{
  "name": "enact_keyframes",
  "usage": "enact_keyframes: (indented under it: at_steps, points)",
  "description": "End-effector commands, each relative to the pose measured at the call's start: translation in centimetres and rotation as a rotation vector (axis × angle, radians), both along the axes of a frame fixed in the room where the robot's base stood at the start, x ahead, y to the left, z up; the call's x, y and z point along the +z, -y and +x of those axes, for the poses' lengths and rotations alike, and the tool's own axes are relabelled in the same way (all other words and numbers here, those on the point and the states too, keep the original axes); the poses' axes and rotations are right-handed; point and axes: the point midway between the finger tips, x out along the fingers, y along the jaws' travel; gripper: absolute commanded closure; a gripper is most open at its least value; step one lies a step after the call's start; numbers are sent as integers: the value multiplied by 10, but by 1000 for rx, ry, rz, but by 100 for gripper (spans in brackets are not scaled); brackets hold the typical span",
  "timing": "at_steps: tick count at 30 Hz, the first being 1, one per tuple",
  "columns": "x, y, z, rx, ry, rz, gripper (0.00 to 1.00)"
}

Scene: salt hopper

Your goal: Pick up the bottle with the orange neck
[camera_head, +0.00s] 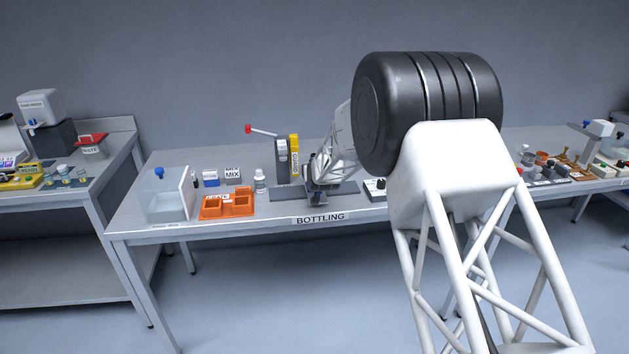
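A small white bottle (260,182) with a label stands upright on the bottling table (285,224), left of the dark mat. I cannot make out an orange neck on it at this size. No bottle with a clearly orange neck shows. My gripper (318,198) is low over the dark mat, right of the white bottle and apart from it. Its fingers are too small and dark to tell whether they are open or shut, or whether they hold anything. My arm hides part of the table behind and to the right.
An orange tray (228,207) and a clear tank with a blue knob (166,200) stand at the left. A dark and yellow stand with a red-knobbed lever (282,158) rises behind the mat (286,195).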

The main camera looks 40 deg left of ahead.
Motion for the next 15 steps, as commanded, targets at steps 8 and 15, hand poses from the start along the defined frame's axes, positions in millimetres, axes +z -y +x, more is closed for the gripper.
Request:
enact_keyframes:
  at_steps: [8, 15]
  points:
    - [0, 0, 0, 0, 0, 0, 29]
    - [0, 0, 0, 0, 0, 0, 66]
